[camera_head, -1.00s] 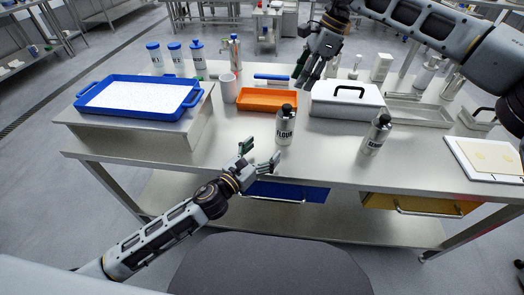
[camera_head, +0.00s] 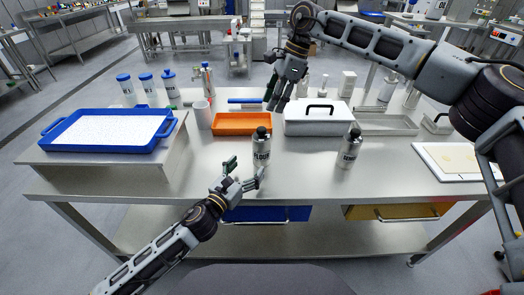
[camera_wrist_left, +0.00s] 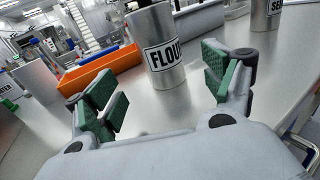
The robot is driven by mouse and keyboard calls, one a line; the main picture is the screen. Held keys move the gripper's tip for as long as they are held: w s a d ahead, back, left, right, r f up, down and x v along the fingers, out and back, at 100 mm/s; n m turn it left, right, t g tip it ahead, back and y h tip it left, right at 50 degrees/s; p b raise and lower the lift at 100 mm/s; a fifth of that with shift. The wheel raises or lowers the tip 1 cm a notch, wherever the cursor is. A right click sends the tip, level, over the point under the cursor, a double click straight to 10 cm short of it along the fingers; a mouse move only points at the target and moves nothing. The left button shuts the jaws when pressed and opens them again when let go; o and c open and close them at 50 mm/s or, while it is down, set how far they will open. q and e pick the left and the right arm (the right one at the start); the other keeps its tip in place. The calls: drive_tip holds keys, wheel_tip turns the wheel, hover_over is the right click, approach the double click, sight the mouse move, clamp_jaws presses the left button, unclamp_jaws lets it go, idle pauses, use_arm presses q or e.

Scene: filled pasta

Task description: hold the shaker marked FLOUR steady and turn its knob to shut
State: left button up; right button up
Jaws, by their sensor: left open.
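The FLOUR shaker (camera_head: 261,151) is a silver cylinder with a black top, upright near the front middle of the steel table. Its labelled body (camera_wrist_left: 163,50) stands ahead between my left fingers in the left wrist view; its knob is out of that frame. My left gripper (camera_head: 244,175) is open and empty, just in front of and below the shaker, apart from it. Its green-padded fingers (camera_wrist_left: 162,88) are spread wide. My right gripper (camera_head: 272,104) hangs behind the shaker, over the back of the table near the orange tray; its finger gap is too small to judge.
A second labelled shaker (camera_head: 350,150) stands to the right. The orange tray (camera_head: 238,131) and a white box with a black handle (camera_head: 314,129) lie behind. A blue tray (camera_head: 158,145) is on a raised stand at left. The table around the FLOUR shaker is clear.

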sight(262, 150)
use_arm(q)
drive_tip(key=shift+x, duration=5.3)
drive_tip(key=c, duration=1.3)
drive_tip(key=shift+c, duration=0.3)
